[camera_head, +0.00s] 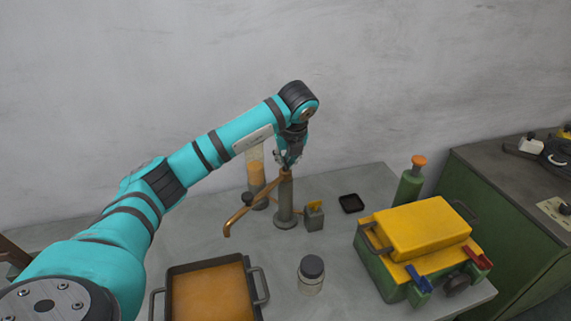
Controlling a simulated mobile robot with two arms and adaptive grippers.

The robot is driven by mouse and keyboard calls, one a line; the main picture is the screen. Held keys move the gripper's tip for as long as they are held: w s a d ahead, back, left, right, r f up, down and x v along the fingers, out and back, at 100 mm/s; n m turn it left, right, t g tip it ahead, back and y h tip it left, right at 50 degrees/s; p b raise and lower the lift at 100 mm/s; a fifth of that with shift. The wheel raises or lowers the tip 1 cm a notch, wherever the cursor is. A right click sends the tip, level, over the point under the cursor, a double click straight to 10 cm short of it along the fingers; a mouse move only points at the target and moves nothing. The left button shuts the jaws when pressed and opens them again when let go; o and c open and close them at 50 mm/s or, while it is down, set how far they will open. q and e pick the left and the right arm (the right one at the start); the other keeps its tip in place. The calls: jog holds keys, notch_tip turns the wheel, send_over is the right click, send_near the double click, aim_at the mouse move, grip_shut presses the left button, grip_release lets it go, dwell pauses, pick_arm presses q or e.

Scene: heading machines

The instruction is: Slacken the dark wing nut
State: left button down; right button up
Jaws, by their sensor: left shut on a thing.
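A grey post (285,204) stands upright on a round foot on the grey table, with a copper-coloured bent arm (240,213) across its upper part. My left gripper (287,164) points down at the top of this post, its fingers shut around a small part there. The dark wing nut does not show clearly; the fingers hide most of what they hold, which appears to be the nut on the post's top. My right gripper is not in view.
A clear cylinder with orange contents (256,178) stands close behind the post, a small grey block with a yellow top (314,215) beside it. In front are an orange-filled pan (174,295) and a dark-lidded jar (311,276). At right are a yellow-green box (369,272), a green bottle (408,188) and a black dish (351,203).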

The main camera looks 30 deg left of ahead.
pick_arm(q)
jog(key=n, duration=0.1)
jog(key=n+g+b, duration=0.1)
jog(key=shift+d+f+n, duration=0.1)
jog(key=shift+f+n, duration=0.15)
jog(key=shift+n, duration=0.15)
jog(key=n+g, duration=0.1)
jog(key=n, duration=0.1)
jog(key=shift+r+n+y, duration=0.1)
jog(key=shift+n+y, duration=0.3)
jog(key=n+g, duration=0.1)
jog(key=n, duration=0.1)
jog(key=shift+w+r+n, duration=0.1)
jog(key=shift+n, duration=0.2)
jog(key=n+g+p, duration=0.2)
jog(key=n, duration=0.2)
jog(key=shift+n, duration=0.3)
jog(key=shift+w+n+g+h+p, duration=0.1)
jog(key=shift+n+g+h+p, duration=0.3)
jog(key=shift+n, duration=0.8)
jog(key=shift+f+n+g+h, duration=0.2)
jog(key=shift+n+g+h, duration=0.15)
jog(key=shift+n, duration=0.95)
jog(key=c, duration=1.5)
grip_release()
